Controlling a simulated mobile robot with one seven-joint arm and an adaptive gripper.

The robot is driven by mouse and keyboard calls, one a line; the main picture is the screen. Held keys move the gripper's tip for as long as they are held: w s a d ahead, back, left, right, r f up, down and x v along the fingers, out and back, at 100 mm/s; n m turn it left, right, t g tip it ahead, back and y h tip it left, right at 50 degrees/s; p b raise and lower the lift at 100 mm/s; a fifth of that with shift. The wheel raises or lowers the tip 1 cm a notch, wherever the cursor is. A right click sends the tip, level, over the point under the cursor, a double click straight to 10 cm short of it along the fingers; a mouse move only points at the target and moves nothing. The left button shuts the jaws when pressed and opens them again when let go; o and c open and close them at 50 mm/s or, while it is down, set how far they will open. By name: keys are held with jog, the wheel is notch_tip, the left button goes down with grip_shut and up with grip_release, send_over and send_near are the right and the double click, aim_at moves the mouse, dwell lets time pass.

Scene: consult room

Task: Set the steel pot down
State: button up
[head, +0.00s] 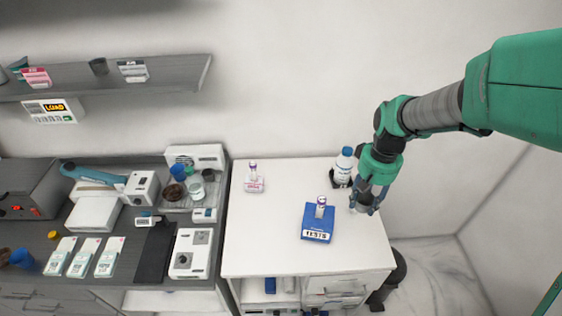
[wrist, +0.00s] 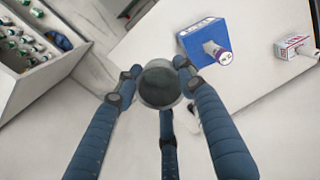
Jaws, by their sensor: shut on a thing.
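The steel pot (wrist: 160,86) is a small grey round vessel, seen from above in the wrist view between my blue fingers. My gripper (wrist: 158,88) is shut on it. In the head view my gripper (head: 367,198) is at the right part of the white table (head: 270,223), and the pot (head: 361,207) shows as a small grey shape partly hidden by the fingers. I cannot tell whether the pot's base touches the table top.
A blue box (head: 317,222) labelled TESTS stands left of my gripper. A white bottle with a blue cap (head: 343,166) is just behind it. A small pink-and-white box (head: 253,181) stands farther left. The table's right edge is close; its front area is clear.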

jog(key=w+a+f+n+p, duration=0.3)
jog(key=w+a+n+p, duration=0.15)
jog(key=w+a, duration=1.5)
jog(key=f, duration=1.2)
jog(key=w+f, duration=0.1)
jog(key=f, duration=0.4)
jog(key=shift+w+d+f+p, duration=0.1)
jog(key=shift+d+f+p, duration=0.15)
jog(key=shift+f+p, duration=0.15)
jog(key=shift+w, duration=0.15)
jog(key=p, duration=0.2)
send_over(282, 177)
jog(key=shift+f, duration=0.75)
jog(key=shift+f, duration=1.75)
jog(key=shift+f, duration=0.15)
